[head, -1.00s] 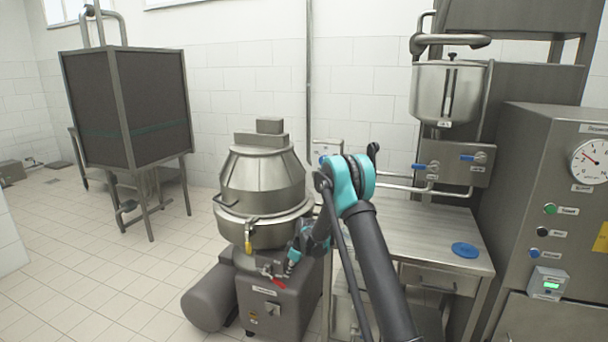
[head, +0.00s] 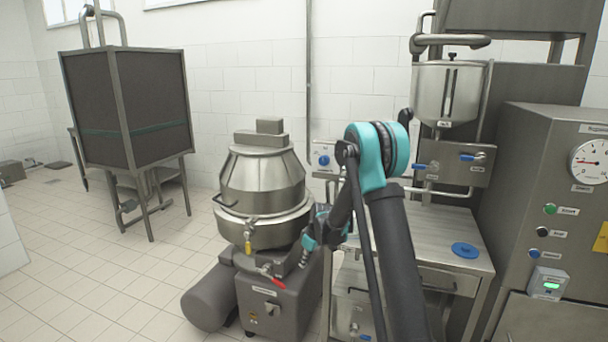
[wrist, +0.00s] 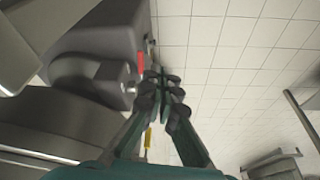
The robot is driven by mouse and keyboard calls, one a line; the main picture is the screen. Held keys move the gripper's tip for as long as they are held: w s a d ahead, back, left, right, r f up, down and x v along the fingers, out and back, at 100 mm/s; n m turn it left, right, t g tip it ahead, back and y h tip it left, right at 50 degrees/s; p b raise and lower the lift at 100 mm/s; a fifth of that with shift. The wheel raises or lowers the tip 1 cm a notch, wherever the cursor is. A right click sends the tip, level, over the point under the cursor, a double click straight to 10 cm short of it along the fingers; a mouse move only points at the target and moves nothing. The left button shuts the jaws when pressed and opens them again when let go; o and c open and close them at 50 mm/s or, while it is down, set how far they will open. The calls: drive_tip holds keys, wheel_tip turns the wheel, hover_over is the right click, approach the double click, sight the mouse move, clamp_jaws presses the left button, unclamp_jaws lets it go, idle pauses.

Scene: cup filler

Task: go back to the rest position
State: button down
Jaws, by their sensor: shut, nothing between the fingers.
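My gripper (wrist: 163,88) shows in the wrist view, its fingertips together with nothing between them. The tiled floor and the side of the grey machine (wrist: 95,45) lie beyond it. In the head view my arm bends at a teal joint in front of the steel table, and its far end hangs beside the steel kettle machine (head: 262,185). The red valve handle (head: 272,282) on the machine is in view, apart from my arm. The red part also shows in the wrist view (wrist: 140,62).
The steel table (head: 440,235) holds a blue disc (head: 465,250), below a hopper (head: 447,95) with blue-handled taps. A control cabinet (head: 550,150) with a gauge stands at the right. A dark cabinet on legs (head: 125,110) stands back left.

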drive_tip(key=s+d+r+m+t+h, duration=0.1)
drive_tip(key=s+d+r+m, duration=0.2)
drive_tip(key=s+d+r, duration=0.4)
drive_tip(key=s+d+r+m, duration=0.3)
drive_tip(key=s+d+r, duration=0.1)
drive_tip(key=s, duration=0.5)
drive_tip(key=s+d+f+m+h, duration=0.1)
drive_tip(key=s+d, duration=0.3)
drive_tip(key=s, duration=0.6)
drive_tip(key=s+d+f+m+t+h, duration=0.1)
drive_tip(key=s+d+m, duration=0.3)
drive_tip(key=s, duration=0.6)
drive_tip(key=shift+s, duration=0.3)
